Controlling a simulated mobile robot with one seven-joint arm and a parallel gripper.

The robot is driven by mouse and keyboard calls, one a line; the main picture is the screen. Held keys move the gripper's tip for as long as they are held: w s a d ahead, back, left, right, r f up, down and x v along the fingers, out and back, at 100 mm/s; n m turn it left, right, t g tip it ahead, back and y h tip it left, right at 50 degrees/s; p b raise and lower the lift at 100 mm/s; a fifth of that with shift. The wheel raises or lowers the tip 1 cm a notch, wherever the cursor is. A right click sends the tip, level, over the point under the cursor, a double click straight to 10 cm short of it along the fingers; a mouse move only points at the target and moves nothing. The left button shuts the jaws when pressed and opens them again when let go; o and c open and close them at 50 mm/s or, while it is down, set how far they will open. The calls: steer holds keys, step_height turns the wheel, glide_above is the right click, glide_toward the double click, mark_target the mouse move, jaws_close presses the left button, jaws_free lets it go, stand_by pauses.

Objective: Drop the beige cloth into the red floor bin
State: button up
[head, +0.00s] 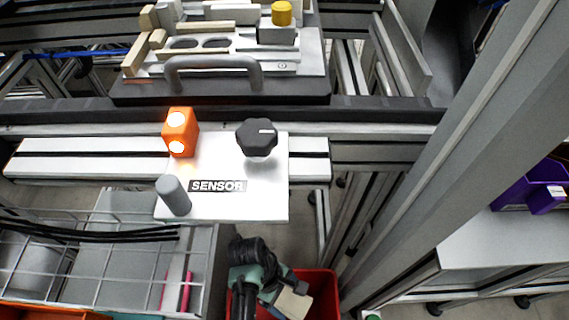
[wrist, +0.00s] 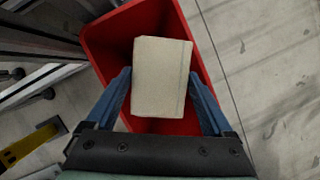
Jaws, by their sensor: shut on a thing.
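The beige cloth (wrist: 161,78) is a flat folded rectangle between the blue fingers of my gripper (wrist: 160,74) in the wrist view. My gripper is shut on it. The cloth hangs over the opening of the red floor bin (wrist: 108,38), with red walls showing around it. In the head view the cloth (head: 293,303) and my gripper (head: 272,291) show low at the bottom centre, in front of the red bin (head: 326,288). The cloth and gripper hide much of the bin's inside, and the cloth's height above it is hard to tell.
A white sensor plate (head: 270,200) with an orange block (head: 181,132) and a black knob (head: 257,137) is above the bin in the picture. A wire basket (head: 90,262) is at left. A grey post (head: 440,165) rises at right. Floor (wrist: 262,70) right of the bin is clear.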

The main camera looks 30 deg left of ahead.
steer(key=shift+f+b, duration=3)
steer(key=shift+b, duration=0.3)
steer(key=shift+r, duration=0.1)
steer(key=o, duration=1.1)
steer(key=shift+c, duration=0.2)
steer(key=p+v, duration=0.6)
steer(key=v, duration=0.7)
steer(key=shift+d, duration=0.1)
